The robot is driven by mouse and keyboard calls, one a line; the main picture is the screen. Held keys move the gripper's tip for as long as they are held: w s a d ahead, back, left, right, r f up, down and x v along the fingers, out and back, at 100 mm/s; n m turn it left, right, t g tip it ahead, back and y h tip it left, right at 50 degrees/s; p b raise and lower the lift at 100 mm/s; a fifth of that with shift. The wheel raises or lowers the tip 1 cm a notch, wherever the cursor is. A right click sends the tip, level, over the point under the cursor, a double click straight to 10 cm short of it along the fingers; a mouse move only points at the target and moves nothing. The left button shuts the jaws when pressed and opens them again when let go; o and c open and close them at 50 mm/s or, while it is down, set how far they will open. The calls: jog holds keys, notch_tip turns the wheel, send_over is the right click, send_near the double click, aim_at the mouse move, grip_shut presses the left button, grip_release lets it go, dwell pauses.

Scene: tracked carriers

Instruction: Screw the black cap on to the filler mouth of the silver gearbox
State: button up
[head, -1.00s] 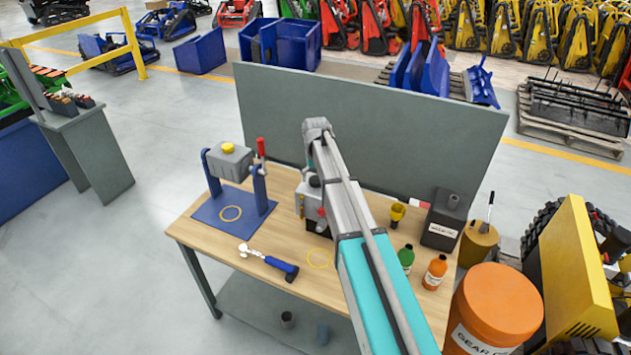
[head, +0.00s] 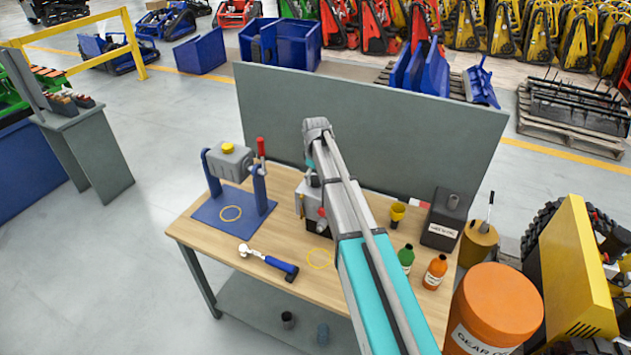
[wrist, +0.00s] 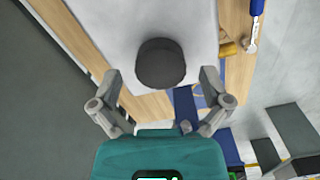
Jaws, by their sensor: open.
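The silver gearbox (head: 305,205) stands on the workbench, partly hidden behind my arm in the head view. In the wrist view its pale top (wrist: 110,22) fills the upper middle. The black cap (wrist: 160,63) shows there as a dark disc seen from above, over that top. I cannot tell whether it sits on the filler mouth or how tightly. My gripper (wrist: 161,76) is open, with one finger on each side of the cap and a visible gap to both.
On the workbench (head: 195,232), a blue stand holds a grey box with a yellow cap (head: 228,148). A grey panel (head: 400,125) rises behind.

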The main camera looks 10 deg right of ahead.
jog(key=shift+n, duration=1.6)
jog(key=shift+s, duration=0.2)
jog(key=c, duration=1.3)
jog(key=shift+o, duration=0.2)
jog(key=m, duration=0.3)
jog(key=shift+s, duration=0.1)
jog(key=m, duration=0.4)
jog(key=shift+m, duration=1.4)
jog(key=shift+s, duration=0.1)
